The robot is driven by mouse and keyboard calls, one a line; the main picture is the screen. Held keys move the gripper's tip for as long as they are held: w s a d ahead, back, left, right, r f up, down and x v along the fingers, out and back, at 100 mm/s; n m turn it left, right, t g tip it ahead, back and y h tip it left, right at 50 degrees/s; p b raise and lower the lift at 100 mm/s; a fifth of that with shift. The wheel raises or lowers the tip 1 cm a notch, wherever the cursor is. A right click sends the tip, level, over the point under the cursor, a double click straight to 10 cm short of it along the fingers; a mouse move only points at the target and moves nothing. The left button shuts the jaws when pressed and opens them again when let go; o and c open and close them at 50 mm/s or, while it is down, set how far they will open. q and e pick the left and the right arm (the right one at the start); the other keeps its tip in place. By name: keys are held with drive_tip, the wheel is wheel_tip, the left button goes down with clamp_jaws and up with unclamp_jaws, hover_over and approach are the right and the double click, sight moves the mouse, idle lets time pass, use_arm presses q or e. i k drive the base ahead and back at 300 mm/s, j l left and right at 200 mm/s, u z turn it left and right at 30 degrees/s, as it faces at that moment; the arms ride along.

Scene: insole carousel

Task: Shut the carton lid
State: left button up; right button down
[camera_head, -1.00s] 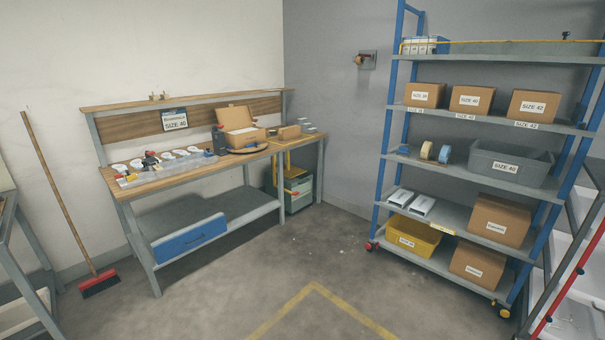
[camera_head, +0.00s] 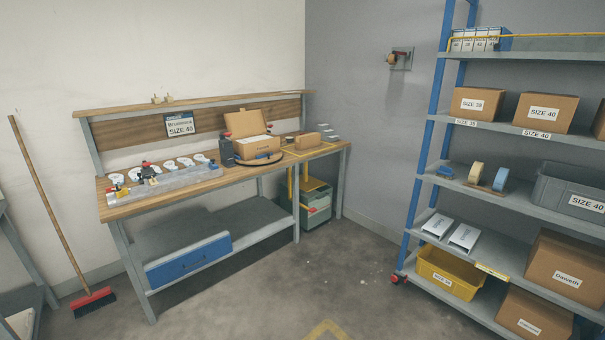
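The carton (camera_head: 258,147) stands on the workbench (camera_head: 205,187) near its right end. Its lid (camera_head: 247,122) is raised and leans back toward the wall. White content or paper shows at the carton's opening, but it is too small to make out. Neither of my grippers is in view.
A small box (camera_head: 307,141) sits right of the carton, and a clear parts tray (camera_head: 165,183) lies to its left. A blue-framed shelf rack (camera_head: 412,205) with boxes and bins stands at right. A broom (camera_head: 62,215) leans on the left wall. The floor between is clear.

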sight(243, 123)
drive_tip(key=i+l+u, duration=0.15)
drive_tip(key=i+u, duration=0.25)
drive_tip(key=i+l+u, duration=0.4)
drive_tip(key=i, duration=0.15)
drive_tip(key=i+l+u, duration=0.3)
drive_tip(key=u, duration=0.15)
drive_tip(key=i+l+u, duration=0.3)
drive_tip(key=l+u, duration=0.15)
drive_tip(key=i+l+u, duration=0.3)
drive_tip(key=l, duration=0.2)
drive_tip(key=l+u, duration=0.25)
drive_tip(key=l, duration=0.3)
drive_tip(key=i+l+u, duration=0.1)
drive_tip(key=l+u, duration=0.2)
drive_tip(key=l, duration=0.3)
